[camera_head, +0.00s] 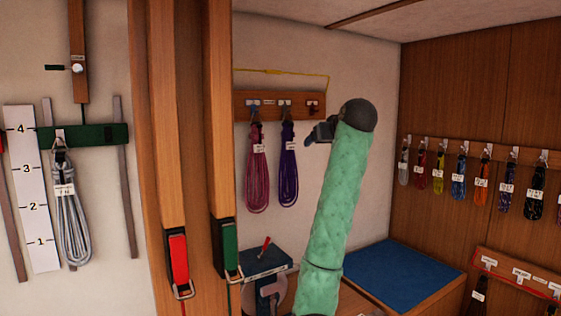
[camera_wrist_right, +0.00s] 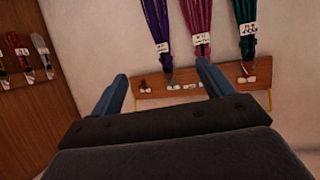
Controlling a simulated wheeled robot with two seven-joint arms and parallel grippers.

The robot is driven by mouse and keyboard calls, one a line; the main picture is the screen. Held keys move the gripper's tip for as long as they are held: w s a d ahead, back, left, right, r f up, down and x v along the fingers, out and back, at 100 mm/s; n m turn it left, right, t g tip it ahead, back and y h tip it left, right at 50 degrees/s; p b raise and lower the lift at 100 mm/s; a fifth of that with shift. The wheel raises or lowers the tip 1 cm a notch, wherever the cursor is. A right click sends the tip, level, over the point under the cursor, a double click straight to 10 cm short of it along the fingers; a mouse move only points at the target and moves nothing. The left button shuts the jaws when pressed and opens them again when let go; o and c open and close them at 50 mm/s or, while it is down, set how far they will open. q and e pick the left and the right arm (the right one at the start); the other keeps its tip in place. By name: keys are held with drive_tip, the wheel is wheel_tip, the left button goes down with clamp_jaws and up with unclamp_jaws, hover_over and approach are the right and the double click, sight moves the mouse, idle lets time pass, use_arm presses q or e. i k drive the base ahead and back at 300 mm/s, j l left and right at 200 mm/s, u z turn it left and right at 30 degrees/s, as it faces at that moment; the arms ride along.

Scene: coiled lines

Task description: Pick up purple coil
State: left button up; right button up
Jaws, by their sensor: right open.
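The purple coil (camera_head: 288,178) hangs from a hook on a wooden rail, with a white tag near its top. It also shows in the right wrist view (camera_wrist_right: 156,28), where the picture is upside down. My right gripper (camera_head: 316,134) is just right of the coil's upper part in the head view. In the wrist view its two blue fingers (camera_wrist_right: 162,88) are spread and empty. The purple coil and its hook appear in the gap between them, beyond the fingertips; exact distance is unclear. My left gripper is not in view.
A pink-red coil (camera_head: 257,178) hangs close left of the purple one; the right finger overlaps its hook area in the wrist view. A green coil (camera_wrist_right: 245,28) hangs beyond it. Wooden posts (camera_head: 218,120) stand left. A blue-topped bench (camera_head: 405,272) sits below right.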

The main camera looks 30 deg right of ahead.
sight(288, 160)
drive_tip(key=i+l, duration=0.15)
drive_tip(key=i, duration=0.35)
drive_tip(key=i+l, duration=0.15)
drive_tip(key=i, duration=0.35)
